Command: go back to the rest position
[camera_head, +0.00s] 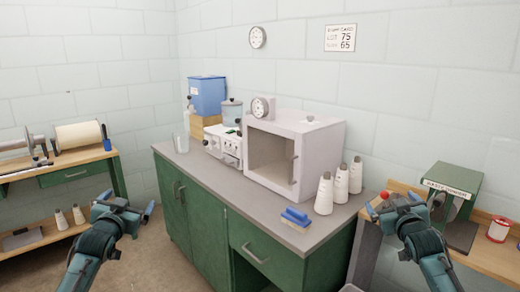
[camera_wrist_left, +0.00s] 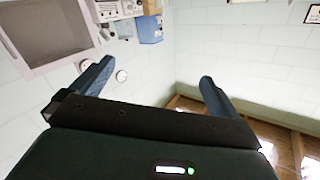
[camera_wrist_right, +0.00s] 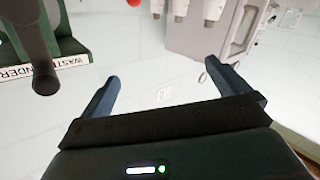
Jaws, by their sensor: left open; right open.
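My left gripper (camera_head: 127,203) is at the lower left in the head view, over the floor in front of the green cabinet. It is open and empty, and its two spread fingers also show in the left wrist view (camera_wrist_left: 152,85). My right gripper (camera_head: 399,202) is at the lower right in the head view, in front of the wooden bench. It is open, with nothing between its spread fingers in the right wrist view (camera_wrist_right: 163,80). Neither gripper holds anything.
The green cabinet (camera_head: 202,208) carries an open grey box (camera_head: 318,150), white cones (camera_head: 341,184) and a blue brush (camera_head: 295,217). A wooden bench (camera_head: 492,259) with a green machine (camera_head: 455,178) stands right. A wooden shelf unit (camera_head: 60,166) stands left. Floor shows between.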

